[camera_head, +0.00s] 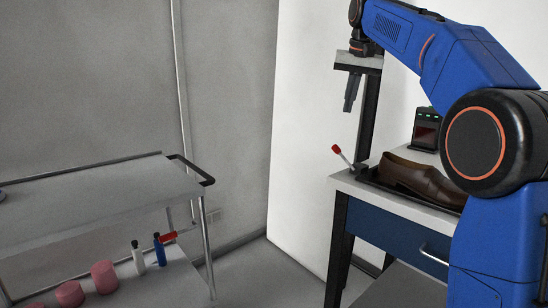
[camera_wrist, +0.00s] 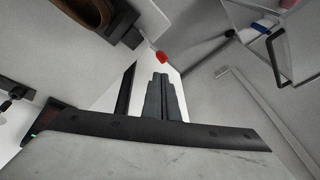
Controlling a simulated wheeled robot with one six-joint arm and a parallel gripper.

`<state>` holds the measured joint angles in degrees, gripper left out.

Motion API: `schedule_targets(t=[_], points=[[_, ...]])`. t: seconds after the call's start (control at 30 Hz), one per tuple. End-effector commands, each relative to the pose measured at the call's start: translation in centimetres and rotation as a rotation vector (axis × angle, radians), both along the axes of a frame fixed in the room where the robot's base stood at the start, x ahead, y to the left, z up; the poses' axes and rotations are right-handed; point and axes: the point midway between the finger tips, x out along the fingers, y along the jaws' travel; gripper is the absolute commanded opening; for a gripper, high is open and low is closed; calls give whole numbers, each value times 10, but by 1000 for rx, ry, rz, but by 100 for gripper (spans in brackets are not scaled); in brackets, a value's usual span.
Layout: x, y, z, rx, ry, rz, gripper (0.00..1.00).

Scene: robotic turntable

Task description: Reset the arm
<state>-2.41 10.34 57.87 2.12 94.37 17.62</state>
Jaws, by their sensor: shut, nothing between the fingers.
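My blue arm (camera_head: 455,62) reaches up from the right of the head view and bends down to the left at its end. My gripper (camera_head: 349,108) hangs pointing down beside a dark upright post, above the left end of the workbench. Its jaws are together with nothing between them. In the wrist view the dark fingers (camera_wrist: 161,78) lie side by side and hold nothing. My gripper is apart from the bench top and the things on it.
The workbench (camera_head: 388,203) carries a brown shoe (camera_head: 408,176) in a dark tray, a red-tipped tool (camera_head: 338,151) and a dark device (camera_head: 426,130). A grey cart (camera_head: 90,205) stands left, with bottles and pink cylinders on its lower shelf. Floor shows between.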

Motion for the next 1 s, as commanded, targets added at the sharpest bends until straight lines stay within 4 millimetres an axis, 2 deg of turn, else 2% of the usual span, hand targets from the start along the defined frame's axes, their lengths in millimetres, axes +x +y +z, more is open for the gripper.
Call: schedule_targets(t=[0.03, 0.27, 0.47, 0.77, 1.0], points=[[-16, -2, -3, -4, -3, 6, 0], [-79, -10, -29, -23, -22, 40, 0], [-137, -16, -63, -40, -40, 70, 0], [-228, -24, -133, -67, -64, 118, 0], [-302, -29, -205, -92, -84, 156, 0]])
